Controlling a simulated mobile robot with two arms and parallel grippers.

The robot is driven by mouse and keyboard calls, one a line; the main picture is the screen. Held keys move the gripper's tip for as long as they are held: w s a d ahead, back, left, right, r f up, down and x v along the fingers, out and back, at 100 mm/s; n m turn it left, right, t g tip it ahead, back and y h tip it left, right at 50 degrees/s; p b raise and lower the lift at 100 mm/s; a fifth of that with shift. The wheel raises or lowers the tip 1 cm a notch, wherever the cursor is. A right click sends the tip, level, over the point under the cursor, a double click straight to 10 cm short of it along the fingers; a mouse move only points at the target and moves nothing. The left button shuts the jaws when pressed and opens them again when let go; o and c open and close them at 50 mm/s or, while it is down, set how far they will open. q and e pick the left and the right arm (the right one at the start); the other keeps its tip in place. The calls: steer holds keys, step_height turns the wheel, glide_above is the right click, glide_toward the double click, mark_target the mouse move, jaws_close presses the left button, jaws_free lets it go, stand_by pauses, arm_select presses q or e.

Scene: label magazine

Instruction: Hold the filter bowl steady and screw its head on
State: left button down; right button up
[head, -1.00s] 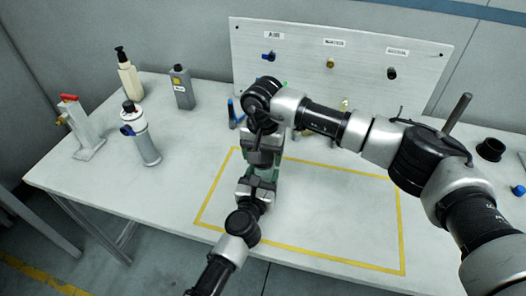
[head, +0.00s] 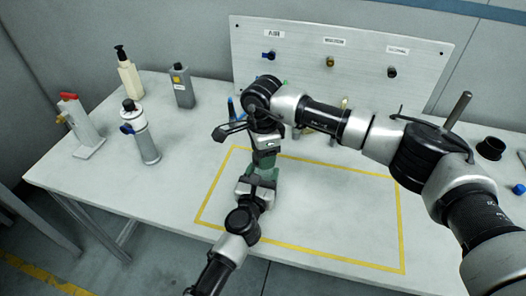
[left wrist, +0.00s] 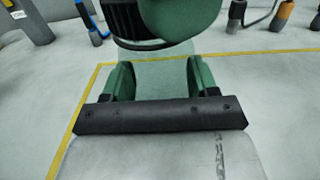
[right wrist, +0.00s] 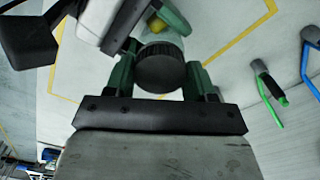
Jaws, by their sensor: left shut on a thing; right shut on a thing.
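The filter bowl (left wrist: 160,76) is a pale, see-through body between the green fingers of my left gripper (head: 262,178). The left gripper is shut on it from the front, inside the yellow outline. The filter head (right wrist: 160,73) is a dark ribbed round piece above the bowl. My right gripper (head: 265,155) points down from above with its green fingers shut on either side of the head. In the right wrist view a yellow part shows beyond the head. The seam between head and bowl is hidden, and in the head view both parts are mostly covered by my grippers.
A labelled panel (head: 300,60) is behind. A black ring (head: 490,148) lies at right. The yellow-outlined area's right side is clear.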

steer(key=m, duration=0.9)
steer(key=shift+m, duration=0.4)
steer(key=m, duration=0.5)
steer(key=shift+m, duration=0.4)
steer(key=m, duration=0.4)
steer(key=o, duration=1.1)
step_height(320, 180, up, 12)
